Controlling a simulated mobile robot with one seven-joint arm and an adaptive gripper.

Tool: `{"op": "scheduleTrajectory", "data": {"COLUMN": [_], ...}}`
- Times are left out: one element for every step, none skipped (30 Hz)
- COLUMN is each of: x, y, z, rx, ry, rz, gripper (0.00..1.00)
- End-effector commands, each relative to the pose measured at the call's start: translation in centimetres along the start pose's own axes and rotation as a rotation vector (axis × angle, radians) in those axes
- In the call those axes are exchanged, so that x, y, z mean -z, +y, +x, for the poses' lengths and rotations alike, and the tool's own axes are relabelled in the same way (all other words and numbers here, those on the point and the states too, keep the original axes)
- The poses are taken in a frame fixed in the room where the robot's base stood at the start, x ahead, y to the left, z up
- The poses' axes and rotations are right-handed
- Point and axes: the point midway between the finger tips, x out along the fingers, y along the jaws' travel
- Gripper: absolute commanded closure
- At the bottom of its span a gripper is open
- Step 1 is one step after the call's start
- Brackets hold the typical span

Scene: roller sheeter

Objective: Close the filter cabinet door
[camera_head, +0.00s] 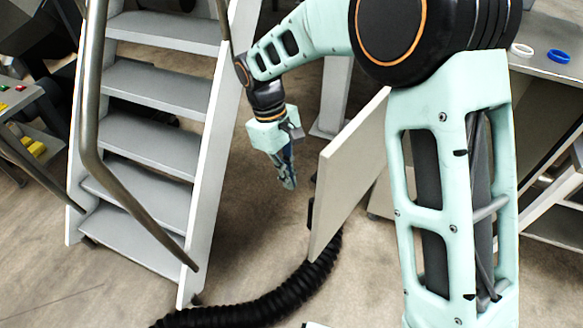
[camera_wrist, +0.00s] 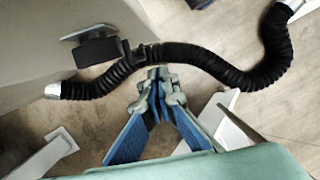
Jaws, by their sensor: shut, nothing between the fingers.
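The filter cabinet door appears to be the pale flat panel (camera_head: 350,172) right of my gripper in the head view. It stands swung out, with a dark fitting at its left edge. The cabinet body is mostly hidden behind my arm. My gripper (camera_head: 289,183) points down in the gap between the stairs and the panel, shut and empty, with a visible gap to the panel. In the wrist view my gripper's fingertips (camera_wrist: 158,76) meet near the middle. A grey surface (camera_wrist: 40,45) with a black handle-like fitting (camera_wrist: 97,48) lies upper left; I cannot tell whether it is the door.
Metal stairs (camera_head: 150,88) with a handrail (camera_head: 92,130) stand close on the left. A black corrugated hose (camera_head: 270,310) lies on the floor below; it also crosses the wrist view (camera_wrist: 215,68). A grey table (camera_head: 555,60) with white and blue rings is at right.

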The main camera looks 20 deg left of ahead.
Motion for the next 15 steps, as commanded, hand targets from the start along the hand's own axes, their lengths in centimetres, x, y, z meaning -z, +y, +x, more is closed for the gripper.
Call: {"op": "scheduleTrajectory", "data": {"x": [-0.1,-0.1,-0.1,-0.1,-0.1,-0.1,-0.1,-0.4,-1.1,-1.6,-1.9,-2.4,-2.6,-2.9,-3.2], "y": [0.0,0.0,0.0,0.0,0.0,0.0,-0.1,0.0,0.1,0.0,0.1,0.1,0.1,0.1,0.1], "z": [1.3,2.0,2.8,3.5,4.2,5.0,5.6,5.7,5.5,5.7,5.7,5.9,5.9,6.0,6.1], "rx": [0.002,0.002,0.001,0.002,0.002,0.002,0.002,0.001,-0.001,0.0,0.0,0.0,-0.001,0.0,0.0], "ry": [-0.005,-0.006,-0.004,-0.004,-0.004,-0.003,-0.003,-0.001,0.001,0.0,0.0,0.001,0.001,0.0,0.0], "rz": [0.001,0.001,0.001,0.001,0.001,0.001,0.001,0.003,0.004,0.004,0.005,0.005,0.005,0.004,0.004], "gripper": [1.0,1.0,1.0,1.0,1.0,1.0,1.0,1.0,1.0,1.0,1.0,1.0,1.0,1.0,1.0]}}
